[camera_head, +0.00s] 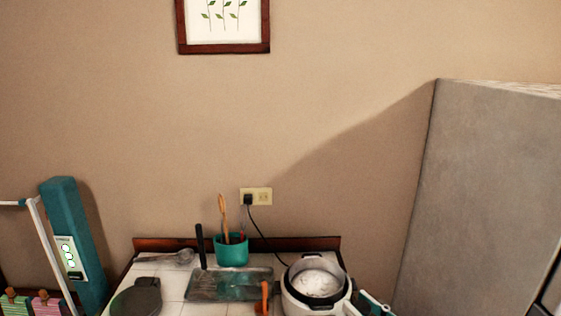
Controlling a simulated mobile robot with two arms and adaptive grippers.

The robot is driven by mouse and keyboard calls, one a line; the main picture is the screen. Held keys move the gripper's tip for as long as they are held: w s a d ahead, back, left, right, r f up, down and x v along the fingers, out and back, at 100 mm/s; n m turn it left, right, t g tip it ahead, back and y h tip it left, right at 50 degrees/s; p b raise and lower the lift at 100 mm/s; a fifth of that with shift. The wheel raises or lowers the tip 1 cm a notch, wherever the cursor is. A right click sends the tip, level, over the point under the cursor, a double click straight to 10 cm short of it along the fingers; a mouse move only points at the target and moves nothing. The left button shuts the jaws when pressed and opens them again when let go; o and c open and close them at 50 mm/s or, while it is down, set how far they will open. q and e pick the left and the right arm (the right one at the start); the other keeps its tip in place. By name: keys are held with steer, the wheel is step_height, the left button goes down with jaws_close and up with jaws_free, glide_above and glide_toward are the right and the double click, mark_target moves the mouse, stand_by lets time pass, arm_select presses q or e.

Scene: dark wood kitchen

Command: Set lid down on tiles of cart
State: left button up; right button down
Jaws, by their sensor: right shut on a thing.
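I cannot tell whether the lid touches the tiles. My left gripper is not in view.
A teal utensil holder (231,250), a dark flat board (230,285), an orange-handled tool (265,298) and a dark rounded object (137,298) occupy the cart. A cord runs from the wall outlet (256,196). A tall grey cabinet (480,200) stands right.

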steer(key=shift+s+d+h, duration=0.2)
steer(key=shift+s+h, duration=0.1)
steer(key=shift+s, duration=0.05)
steer(key=s+d+f+m+t+h, duration=0.1)
steer(key=s+m+t+h, duration=0.15)
steer(key=s+h, duration=0.4)
steer(key=s+d+f+m+t+h, duration=0.1)
steer(key=s+m+h, duration=0.25)
steer(key=s, duration=0.65)
arm_select(q)
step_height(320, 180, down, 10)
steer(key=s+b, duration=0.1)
steer(key=b, duration=0.9)
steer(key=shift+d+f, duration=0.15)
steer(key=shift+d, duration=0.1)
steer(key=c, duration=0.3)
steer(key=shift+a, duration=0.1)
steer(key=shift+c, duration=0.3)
arm_select(e)
step_height(320, 180, down, 11)
steer(key=y, duration=0.1)
steer(key=shift+w+f+g, duration=0.15)
steer(key=shift+w+g, duration=0.15)
steer(key=shift+g, duration=0.05)
